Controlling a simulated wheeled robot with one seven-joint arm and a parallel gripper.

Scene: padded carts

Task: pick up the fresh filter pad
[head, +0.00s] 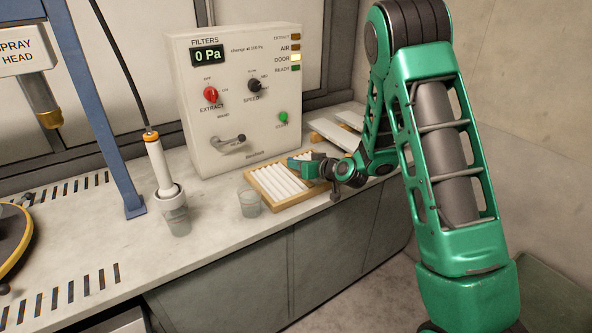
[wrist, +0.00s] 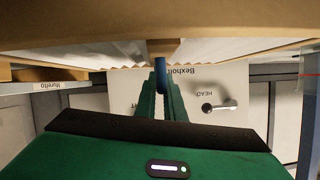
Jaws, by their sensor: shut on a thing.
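The filter pad (head: 278,187) is a white pleated panel in a tan frame, in front of the control box in the head view. Its pleats look clean and white. My gripper (head: 304,167) is at its right far side, shut on its frame.
The FILTERS box (head: 235,75) reads 0 Pa, with its DOOR lamp lit. A clear cup (head: 249,203) stands close left of the pad. A white spray wand (head: 160,165) stands in another cup (head: 178,222). Pale panels (head: 340,132) lie right of the box. The front left counter (head: 130,250) is clear.

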